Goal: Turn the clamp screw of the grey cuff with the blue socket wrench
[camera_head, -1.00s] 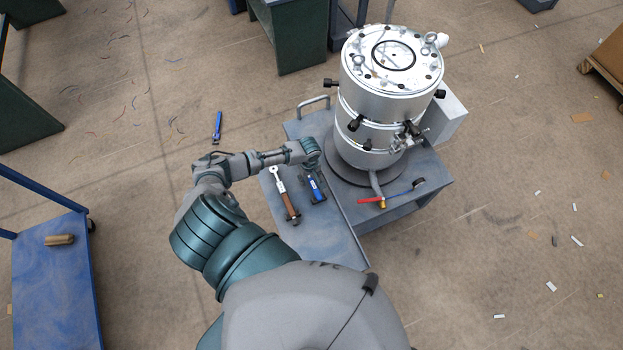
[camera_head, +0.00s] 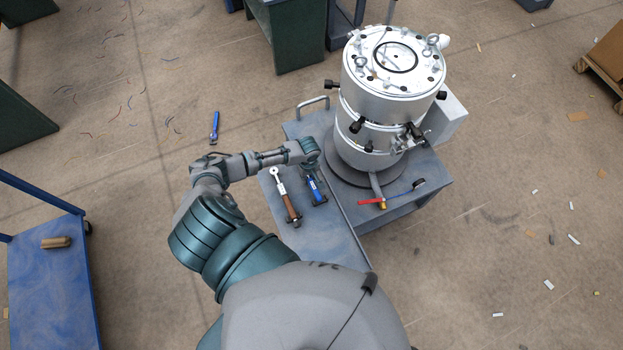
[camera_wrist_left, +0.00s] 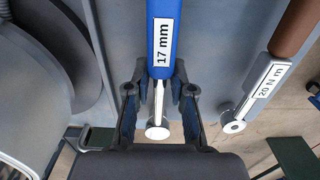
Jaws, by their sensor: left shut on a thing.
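The blue socket wrench (camera_head: 316,191), labelled 17 mm, lies over the grey cart top at the front end of my left arm. In the left wrist view, the wrench (camera_wrist_left: 162,45) runs between the two fingers of my left gripper (camera_wrist_left: 158,90), which is shut on it near its silver shank. In the head view my left gripper (camera_head: 311,165) is partly hidden by its own wrist. A tall silver cylinder (camera_head: 365,125) with bands and black knobs stands behind and to the right, with metal clamp parts (camera_head: 408,137) on its side. I cannot tell which part is the grey cuff or its screw.
A red-handled tool (camera_head: 371,201) lies near the cylinder's base. The cart's front surface (camera_head: 325,238) is clear.

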